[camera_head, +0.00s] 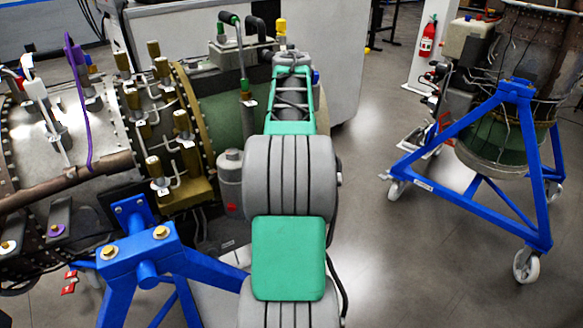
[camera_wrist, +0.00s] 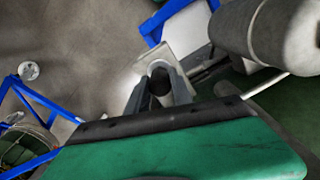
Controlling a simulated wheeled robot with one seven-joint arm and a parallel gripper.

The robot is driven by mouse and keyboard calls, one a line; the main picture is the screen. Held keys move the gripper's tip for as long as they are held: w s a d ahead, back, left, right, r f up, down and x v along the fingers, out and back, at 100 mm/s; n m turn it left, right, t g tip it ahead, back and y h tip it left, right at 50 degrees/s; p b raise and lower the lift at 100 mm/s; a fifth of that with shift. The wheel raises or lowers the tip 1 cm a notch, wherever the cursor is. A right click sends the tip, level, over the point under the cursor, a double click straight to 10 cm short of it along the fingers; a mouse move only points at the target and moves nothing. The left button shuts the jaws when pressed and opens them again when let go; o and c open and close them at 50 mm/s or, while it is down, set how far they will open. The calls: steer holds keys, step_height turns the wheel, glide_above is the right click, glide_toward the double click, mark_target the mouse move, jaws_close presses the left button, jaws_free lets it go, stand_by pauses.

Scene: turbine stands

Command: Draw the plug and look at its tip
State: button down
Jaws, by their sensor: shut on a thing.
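My gripper (camera_wrist: 160,82) shows in the wrist view with its two grey fingers shut on a dark, round-ended thing (camera_wrist: 162,90), which seems to be the plug. Its tip is hidden, and I cannot tell whether it is still seated in anything. In the head view my own grey and green arm reaches up the middle of the picture toward the turbine engine (camera_head: 222,120) and hides the fingers. A yellow-topped fitting (camera_head: 281,30) shows just past the far end of the arm.
The engine's brass fittings (camera_head: 160,165) and a green-handled rod (camera_head: 240,60) stand left of my arm. A blue stand (camera_head: 150,255) is at lower left. A second blue wheeled stand (camera_head: 515,95) is at right. Bare floor (camera_head: 400,260) lies between. A grey cylinder (camera_wrist: 280,30) is near the gripper.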

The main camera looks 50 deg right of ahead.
steer(key=shift+r+p, duration=0.7)
steer(key=shift+p, duration=0.1)
step_height(320, 180, up, 5)
steer(key=p, duration=0.4)
steer(key=shift+f, duration=0.15)
steer(key=shift+s+d+f, duration=0.1)
stand_by(0.5)
